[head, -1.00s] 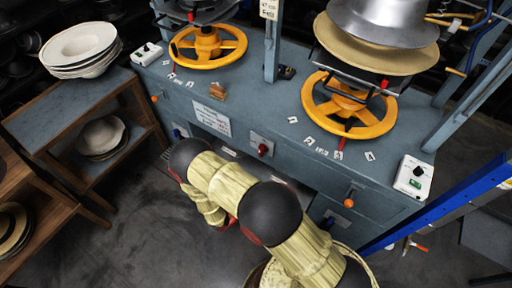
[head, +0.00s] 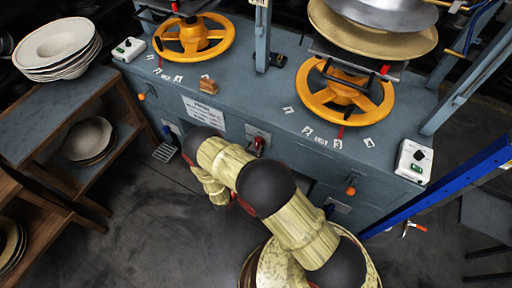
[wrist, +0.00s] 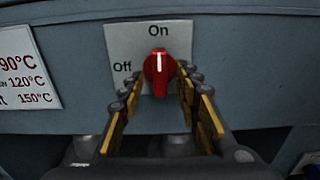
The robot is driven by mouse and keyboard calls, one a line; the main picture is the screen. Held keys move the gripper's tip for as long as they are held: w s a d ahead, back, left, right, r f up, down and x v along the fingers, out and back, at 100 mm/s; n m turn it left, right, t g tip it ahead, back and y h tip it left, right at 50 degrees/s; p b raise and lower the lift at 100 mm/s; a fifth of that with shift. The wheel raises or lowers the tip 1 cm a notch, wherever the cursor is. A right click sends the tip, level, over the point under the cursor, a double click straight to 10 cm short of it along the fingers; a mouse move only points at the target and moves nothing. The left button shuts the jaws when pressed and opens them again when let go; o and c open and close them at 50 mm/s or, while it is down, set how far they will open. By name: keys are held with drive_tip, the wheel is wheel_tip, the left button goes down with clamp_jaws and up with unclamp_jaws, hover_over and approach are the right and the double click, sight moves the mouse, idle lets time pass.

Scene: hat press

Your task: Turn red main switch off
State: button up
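The red main switch (wrist: 158,68) is a knob on a pale square plate (wrist: 125,45) marked "On" above it and "Off" to its left. Its white mark points up to "On". The red switch (head: 259,143) also shows on the front of the blue-grey press cabinet in the head view. My gripper (wrist: 160,97) is open in the wrist view, its fingers spread below and to either side of the knob. The right fingertip is close to the knob's lower right; I cannot tell whether it touches. My gripper is hidden behind my arm in the head view.
A temperature label (wrist: 25,70) is left of the switch plate. Two yellow handwheels (head: 345,92) stand on the cabinet top (head: 240,85). A white control box (head: 413,161) sits at its right end. A wooden shelf (head: 60,110) with hats is on the left. A blue post (head: 440,185) rises at right.

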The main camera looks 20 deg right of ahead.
drive_tip(key=shift+x, duration=1.15)
drive_tip(key=shift+c, duration=1.1)
clamp_jaws()
